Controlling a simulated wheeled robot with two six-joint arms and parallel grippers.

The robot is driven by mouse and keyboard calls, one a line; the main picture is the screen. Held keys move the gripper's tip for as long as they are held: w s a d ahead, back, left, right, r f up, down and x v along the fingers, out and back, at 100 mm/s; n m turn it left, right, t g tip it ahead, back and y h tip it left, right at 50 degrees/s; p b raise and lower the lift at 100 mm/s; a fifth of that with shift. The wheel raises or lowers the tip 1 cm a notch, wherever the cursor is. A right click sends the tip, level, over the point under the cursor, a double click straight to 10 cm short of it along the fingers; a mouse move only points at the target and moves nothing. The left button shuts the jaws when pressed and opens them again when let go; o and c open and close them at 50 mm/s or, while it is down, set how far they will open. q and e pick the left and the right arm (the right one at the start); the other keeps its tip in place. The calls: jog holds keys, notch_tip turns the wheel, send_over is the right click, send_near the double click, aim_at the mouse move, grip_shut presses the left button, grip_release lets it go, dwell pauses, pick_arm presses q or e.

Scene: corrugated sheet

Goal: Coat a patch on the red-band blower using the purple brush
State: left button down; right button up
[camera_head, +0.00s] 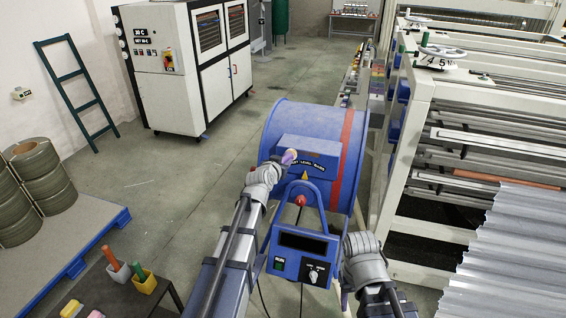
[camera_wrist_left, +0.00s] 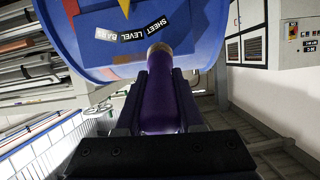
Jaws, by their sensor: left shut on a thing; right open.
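The red-band blower (camera_head: 278,118) is a big blue drum with a red band (camera_head: 350,140) round its right side. Its front box carries a "SHEET LEVEL BARS" label, which also shows in the left wrist view (camera_wrist_left: 125,40). My left gripper (camera_head: 280,168) is shut on the purple brush (camera_wrist_left: 167,105). In the head view the brush (camera_head: 289,157) points up toward the box front. In the wrist view its tan tip overlaps the blower face beside the label; I cannot tell whether it touches. My right gripper (camera_head: 361,243) is empty, in front of the blower's lower right; its fingers are hard to make out.
A blue control panel (camera_head: 302,245) stands between my arms. A dark table (camera_head: 110,295) at lower left holds a pale cup (camera_head: 118,276) and a yellow cup (camera_head: 143,283) with handles in them. Corrugated sheet (camera_head: 510,250) and a white rack fill the right. Floor is clear behind left.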

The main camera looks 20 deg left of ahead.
pick_arm(q)
jog(key=shift+w, duration=0.85)
jog(key=d, duration=0.3)
jog(key=shift+s+d, duration=0.15)
jog(key=shift+d, duration=0.2)
jog(key=shift+d, duration=1.85)
jog(key=shift+a, duration=0.15)
jog(key=shift+a, duration=1.7)
